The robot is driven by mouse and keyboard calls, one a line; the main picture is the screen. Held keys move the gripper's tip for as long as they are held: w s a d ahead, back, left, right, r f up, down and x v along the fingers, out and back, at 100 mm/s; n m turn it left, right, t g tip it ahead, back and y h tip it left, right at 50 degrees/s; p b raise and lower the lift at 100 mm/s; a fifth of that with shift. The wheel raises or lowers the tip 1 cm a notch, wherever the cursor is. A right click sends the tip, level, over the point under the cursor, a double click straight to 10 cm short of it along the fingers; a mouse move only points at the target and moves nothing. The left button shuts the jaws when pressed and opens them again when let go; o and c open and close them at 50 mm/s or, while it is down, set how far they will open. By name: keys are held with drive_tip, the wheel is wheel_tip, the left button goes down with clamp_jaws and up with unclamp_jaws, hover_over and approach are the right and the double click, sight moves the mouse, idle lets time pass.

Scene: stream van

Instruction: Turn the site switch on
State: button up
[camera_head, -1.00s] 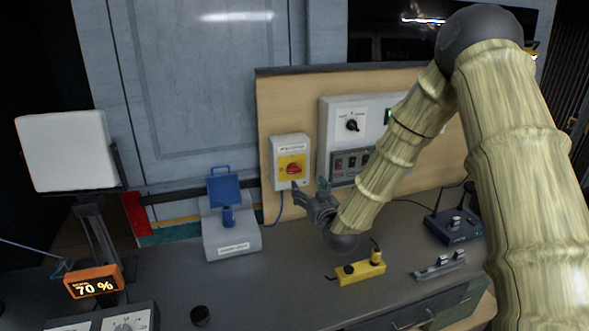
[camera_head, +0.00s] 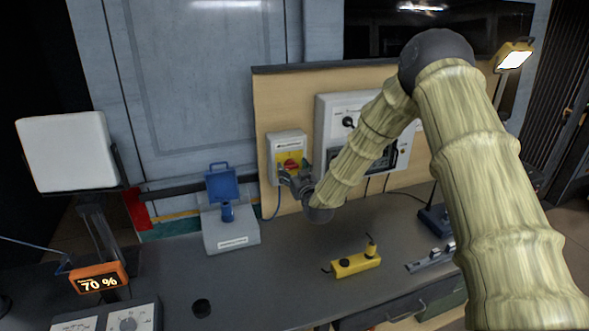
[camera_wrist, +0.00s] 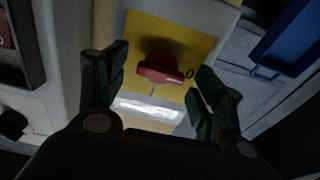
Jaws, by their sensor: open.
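The site switch is a light box (camera_head: 288,145) with a yellow plate and a red rotary handle (camera_head: 291,165), mounted on the wooden panel. In the wrist view the red handle (camera_wrist: 163,74) sits on the yellow plate (camera_wrist: 190,38), between and beyond my fingertips. My gripper (camera_head: 296,182) is just in front of the lower part of the box and covers some of it. In the wrist view my gripper (camera_wrist: 158,84) has its two dark fingers apart, one on each side of the handle, with nothing held. I cannot tell whether a finger touches the handle.
A grey control panel (camera_head: 325,110) is right of the switch, partly behind my arm. A grey box with a blue lid (camera_head: 222,185) stands at left. A yellow device (camera_head: 356,264) lies on the dark bench (camera_head: 285,290). A lamp (camera_head: 515,57) stands at far right.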

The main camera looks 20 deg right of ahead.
drive_tip(key=c, duration=1)
drive_tip(key=shift+d, duration=0.1)
drive_tip(key=shift+f+m+b, duration=0.1)
drive_tip(key=shift+m+b, duration=0.2)
drive_tip(key=shift+b, duration=0.2)
drive_tip(key=m+b, duration=1.7)
drive_tip(key=b, duration=0.3)
drive_tip(key=shift+d+f, duration=0.1)
drive_tip(key=shift+m+b, duration=0.3)
